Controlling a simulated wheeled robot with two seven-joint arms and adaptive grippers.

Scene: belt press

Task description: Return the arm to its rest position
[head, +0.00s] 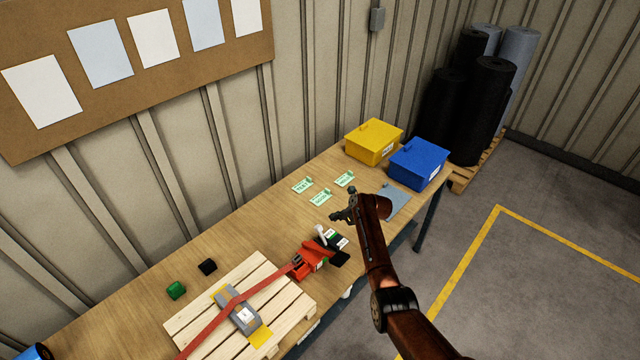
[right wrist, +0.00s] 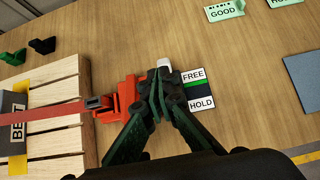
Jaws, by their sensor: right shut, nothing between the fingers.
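My right arm reaches in from the lower right in the head view. Its gripper (head: 342,216) is shut and empty above the bench, right of a red device (head: 312,262) with a pale-ended handle (head: 321,231). In the right wrist view the closed fingers (right wrist: 160,92) overlap the red device (right wrist: 122,100) and hide part of it; I cannot tell contact from this view. The FREE/HOLD label (right wrist: 197,90) lies beside the fingers, with a green band between its words. My left gripper is not in view.
A red strap (head: 213,330) crosses a grey block (head: 240,316) on a wooden pallet (head: 290,312). Green tags (head: 320,197), a yellow box (head: 373,141) and a blue box (head: 418,163) stand farther along the bench. Dark rolls (head: 485,95) stand behind. Open floor lies right.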

